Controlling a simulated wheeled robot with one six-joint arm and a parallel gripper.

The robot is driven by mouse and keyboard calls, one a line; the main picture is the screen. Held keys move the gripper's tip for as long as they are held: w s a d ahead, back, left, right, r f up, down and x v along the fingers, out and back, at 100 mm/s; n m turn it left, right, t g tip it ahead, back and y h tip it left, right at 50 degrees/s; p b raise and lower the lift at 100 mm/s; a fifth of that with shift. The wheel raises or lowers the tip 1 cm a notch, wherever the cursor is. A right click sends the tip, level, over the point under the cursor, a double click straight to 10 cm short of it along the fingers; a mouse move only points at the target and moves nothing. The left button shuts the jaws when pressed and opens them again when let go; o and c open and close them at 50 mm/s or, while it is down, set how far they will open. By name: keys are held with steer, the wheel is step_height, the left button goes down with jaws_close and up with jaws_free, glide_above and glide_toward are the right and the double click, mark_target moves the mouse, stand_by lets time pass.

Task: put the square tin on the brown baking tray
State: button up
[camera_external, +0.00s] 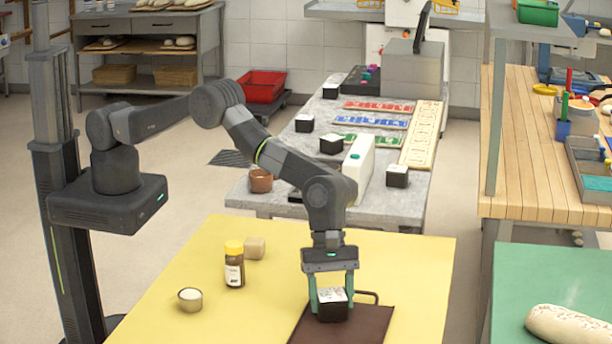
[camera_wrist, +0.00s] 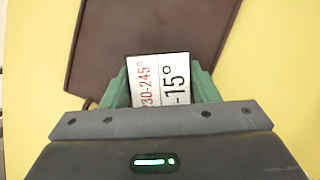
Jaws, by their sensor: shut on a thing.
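The square tin (camera_external: 333,309) is dark with a white printed top. My gripper (camera_external: 332,295) is shut on it, with one green finger on each side. In the wrist view the top of the tin (camera_wrist: 160,82) shows red and black numbers between the fingers of my gripper (camera_wrist: 160,88). The brown baking tray (camera_external: 371,322) lies on the yellow table, with a wire handle at its far end. The tin is over the tray, upright; I cannot tell whether it touches it. In the wrist view the tray (camera_wrist: 150,25) extends beyond the tin.
The table right of the tray is clear. Similar dark tins (camera_external: 397,177) and coloured strips stand on the grey table behind.

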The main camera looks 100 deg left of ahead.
steer(key=shift+f, duration=0.2)
steer(key=o, duration=1.1)
steer(key=shift+r, duration=0.1)
steer(key=b+v, duration=0.1)
steer(key=v, duration=1.1)
steer(key=shift+b, duration=0.4)
steer(key=shift+o, duration=0.2)
steer(key=shift+r, duration=0.1)
